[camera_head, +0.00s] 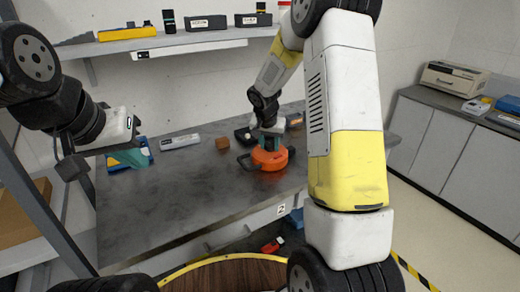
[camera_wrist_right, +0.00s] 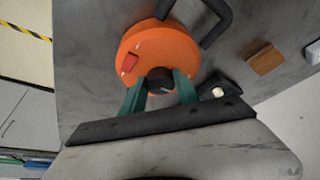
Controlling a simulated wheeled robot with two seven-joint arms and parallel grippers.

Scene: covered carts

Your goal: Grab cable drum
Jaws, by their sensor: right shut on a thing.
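The cable drum (camera_head: 270,158) is a round orange body with a black handle, lying flat on the dark grey tabletop. In the right wrist view the orange drum (camera_wrist_right: 150,45) shows a red patch and a black central knob (camera_wrist_right: 160,80). My right gripper (camera_head: 268,143) comes down on the drum from above. Its green fingers (camera_wrist_right: 161,82) are shut on the knob, one on each side. My left gripper (camera_head: 130,157) is over the left end of the table, away from the drum; its jaw opening cannot be made out.
On the dark table (camera_head: 180,205) are a white cylinder (camera_head: 180,142), a small brown block (camera_head: 222,143) and a blue item (camera_head: 145,146) by my left gripper. A dark tray-like item lies behind the drum. A shelf (camera_head: 160,41) with cases hangs above. The table's front middle is clear.

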